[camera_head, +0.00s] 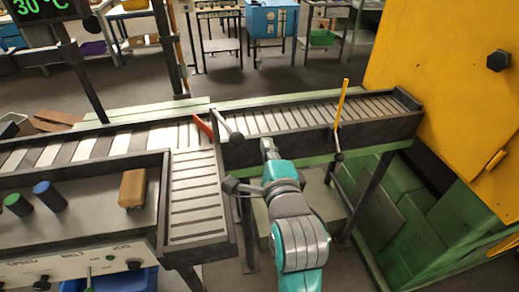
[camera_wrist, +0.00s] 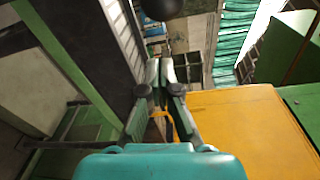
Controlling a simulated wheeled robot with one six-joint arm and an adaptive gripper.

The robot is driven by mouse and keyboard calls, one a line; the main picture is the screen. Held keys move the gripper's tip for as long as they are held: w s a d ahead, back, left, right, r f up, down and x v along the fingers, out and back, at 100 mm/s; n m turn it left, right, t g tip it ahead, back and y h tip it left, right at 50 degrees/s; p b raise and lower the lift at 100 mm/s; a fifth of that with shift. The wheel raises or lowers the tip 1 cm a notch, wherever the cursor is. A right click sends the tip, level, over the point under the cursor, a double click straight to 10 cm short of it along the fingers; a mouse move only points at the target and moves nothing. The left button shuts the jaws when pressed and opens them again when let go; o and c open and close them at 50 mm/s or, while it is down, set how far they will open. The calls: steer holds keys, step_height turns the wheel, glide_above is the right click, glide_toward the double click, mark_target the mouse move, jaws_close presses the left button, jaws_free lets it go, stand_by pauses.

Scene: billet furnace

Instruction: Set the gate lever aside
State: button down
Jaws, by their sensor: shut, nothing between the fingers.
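A grey lever with a dark ball end (camera_head: 236,137) stands at the corner where the two roller conveyors meet, beside a red plate (camera_head: 203,127). A second, yellow lever (camera_head: 341,103) rises from the right conveyor, with a dark knob below it; I cannot tell for sure which one is the gate lever. My gripper (camera_head: 268,148) is at the conveyor's near side wall, right of the grey lever and apart from it. In the wrist view my gripper (camera_wrist: 166,68) is shut and empty, and a dark ball (camera_wrist: 161,8) shows beyond its fingertips.
The right conveyor (camera_head: 270,121) is empty and ends near the yellow furnace housing (camera_head: 440,80). A brown block (camera_head: 132,188) and green and blue knobs stand on the control panel at left. Green blocks (camera_head: 400,225) lie below the right conveyor.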

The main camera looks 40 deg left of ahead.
steer(key=s+d, duration=0.4)
steer(key=s, duration=0.4)
steer(key=shift+s+d+r, duration=0.2)
steer(key=shift+s+r, duration=0.05)
steer(key=shift+s, duration=0.15)
steer(key=shift+f, duration=0.1)
steer(key=s+d+f+n+t+h, duration=0.1)
steer(key=s+d+f+n+h, duration=0.15)
steer(key=d+f, duration=0.85)
steer(key=s+d+f+n+t+h, duration=0.15)
steer(key=d+f+h, duration=0.25)
steer(key=d+f, duration=0.7)
steer(key=s+d+f+n+h, duration=0.1)
steer(key=s+d+n+h, duration=0.5)
steer(key=s+d, duration=1.2)
steer(key=s, duration=0.3)
steer(key=shift+s+n, duration=0.15)
steer(key=shift+n, duration=0.15)
steer(key=shift+a+t, duration=0.1)
steer(key=shift+t, duration=0.15)
